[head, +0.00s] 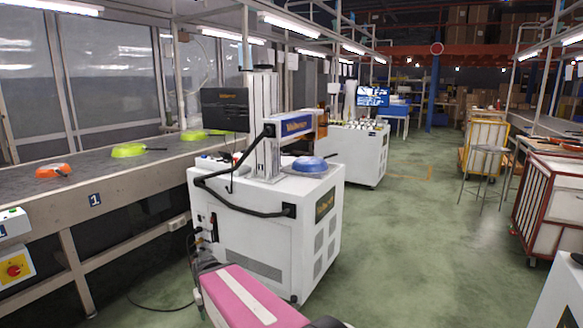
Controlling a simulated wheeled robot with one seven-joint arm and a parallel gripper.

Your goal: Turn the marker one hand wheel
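A white laser marker cabinet (240,228) stands in the middle, beside the conveyor. An upright metal column (263,115) rises from its top and carries a blue and white marking head (292,125). A small dark piece (263,68) sits on top of the column. It may be the hand wheel, but it is too small to tell. A blue pan (310,164) lies on the cabinet top under the head. A pink and white link of my arm shows at the bottom centre, in front of the cabinet. My gripper is not in view.
The conveyor (90,184) on the left carries an orange pan (53,170) and green pans (128,150), and bears a "1" sign (95,199). A second white cabinet (355,152) stands behind. Red-framed cart (553,205) at right. Green floor (420,240) between is clear.

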